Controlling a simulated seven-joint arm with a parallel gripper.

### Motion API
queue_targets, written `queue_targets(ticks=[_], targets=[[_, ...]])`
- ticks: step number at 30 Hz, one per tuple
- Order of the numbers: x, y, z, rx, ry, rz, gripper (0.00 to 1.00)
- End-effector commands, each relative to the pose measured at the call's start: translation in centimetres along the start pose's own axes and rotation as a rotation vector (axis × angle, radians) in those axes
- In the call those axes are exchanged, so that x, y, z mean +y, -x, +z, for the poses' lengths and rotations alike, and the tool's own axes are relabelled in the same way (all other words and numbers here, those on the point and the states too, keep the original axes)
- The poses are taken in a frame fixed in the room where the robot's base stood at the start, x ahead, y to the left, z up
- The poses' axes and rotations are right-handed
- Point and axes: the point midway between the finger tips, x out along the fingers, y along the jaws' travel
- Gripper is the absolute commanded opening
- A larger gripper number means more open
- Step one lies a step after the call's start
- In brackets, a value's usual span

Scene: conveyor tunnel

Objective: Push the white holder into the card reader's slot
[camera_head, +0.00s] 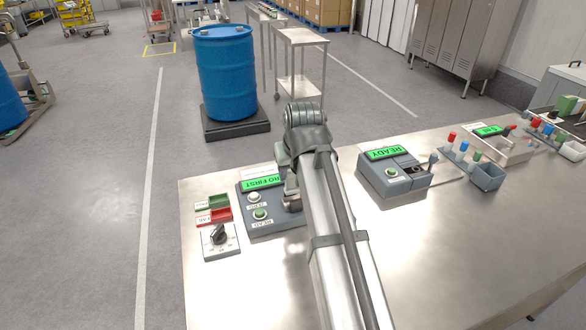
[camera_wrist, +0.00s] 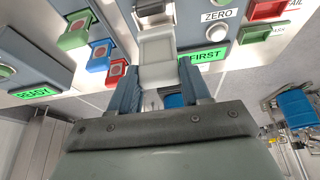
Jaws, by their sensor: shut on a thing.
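The white holder (camera_wrist: 157,55) shows in the wrist view as a pale flat piece between my fingers. My gripper (camera_wrist: 162,82) is shut on its near end. In the head view the card reader (camera_head: 245,202) is a grey-blue box with a green display ending in "RO FIRST" and two buttons. My gripper (camera_head: 292,190) is at its right side, mostly hidden by my arm, and the holder is hidden there.
Green (camera_wrist: 76,38), blue (camera_wrist: 98,55) and red (camera_wrist: 115,72) pieces stand beside the reader in the wrist view. A second box reading READY (camera_head: 390,178) is to the right. The front steel tabletop is clear.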

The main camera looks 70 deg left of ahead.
Motion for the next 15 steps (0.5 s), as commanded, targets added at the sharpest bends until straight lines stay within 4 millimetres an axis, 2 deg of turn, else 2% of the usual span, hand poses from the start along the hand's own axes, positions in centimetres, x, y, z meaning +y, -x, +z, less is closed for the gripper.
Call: queue_targets(ticks=[15], targets=[[0.0, -2.7, 1.2, 0.000, 0.000, 0.000, 0.00]])
